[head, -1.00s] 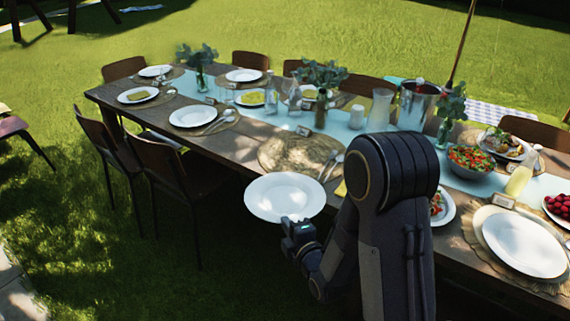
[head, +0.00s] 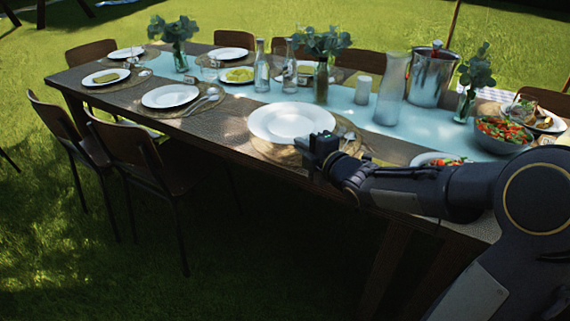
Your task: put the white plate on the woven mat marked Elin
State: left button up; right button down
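The white plate (head: 290,122) is over the bare woven mat (head: 270,151) on the near side of the table. I cannot tell whether it touches the mat or hovers just above it. The plate looks about level and hides most of the mat. My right gripper (head: 318,148) is at the plate's near right rim and looks shut on it; the fingertips are hard to make out. No name card can be read, so the name Elin is not legible. My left gripper is not in view.
Cutlery (head: 350,138) lies just right of the mat. A glass carafe (head: 392,90), a metal bucket (head: 432,75) and bottles stand along the blue runner (head: 345,105). Another plate (head: 170,96) lies to the left. Chairs (head: 135,150) stand along the near side.

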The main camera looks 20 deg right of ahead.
jog(key=b, duration=0.1)
send_over(287, 163)
jog(key=s+a, duration=0.1)
jog(key=s, duration=0.2)
notch_tip(287, 163, down, 6)
jog(key=f, duration=0.1)
jog(key=shift+w+a+f+b, duration=0.1)
jog(key=shift+f+b, duration=0.4)
jog(key=shift+f, duration=0.9)
jog(key=c, duration=1.7)
grip_release()
jog(key=shift+f, duration=0.15)
